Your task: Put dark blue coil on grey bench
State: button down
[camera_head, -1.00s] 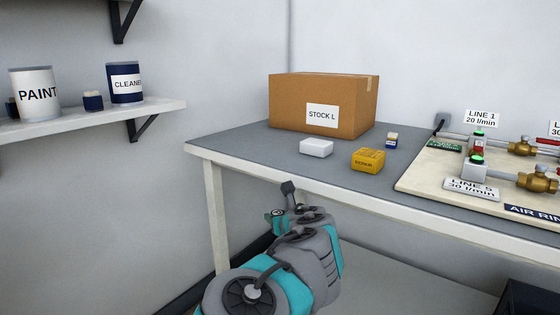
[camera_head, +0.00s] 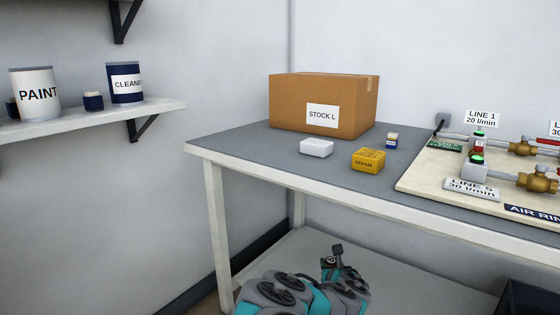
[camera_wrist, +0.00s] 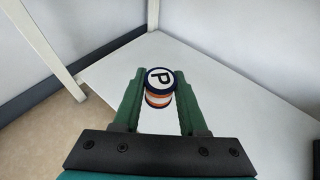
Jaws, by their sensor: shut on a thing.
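My gripper (camera_wrist: 160,82) is shut on a small round coil (camera_wrist: 160,88) in the wrist view. The coil has a white top marked P, a dark blue rim and orange and white bands below. The grey bench (camera_head: 250,142) stands ahead in the head view, with a grey top and white frame. My wrist is low, below the level of the bench top, by the pale lower shelf (camera_head: 400,262). The fingers and coil cannot be made out in the head view.
On the bench stand a cardboard box (camera_head: 290,105), a white box (camera_head: 316,147), a yellow box (camera_head: 368,160), a small blue-and-white piece (camera_head: 391,140) and a valve board (camera_head: 420,178). The front left of the top is clear. A wall shelf (camera_head: 150,108) holds cans and a dark blue piece (camera_head: 93,101).

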dwell(0.4)
notch_tip(320, 180, up, 3)
jog(key=p, duration=0.2)
jog(key=shift+f+p, duration=0.1)
jog(key=shift+p, duration=0.25)
jog(key=shift+f, duration=0.1)
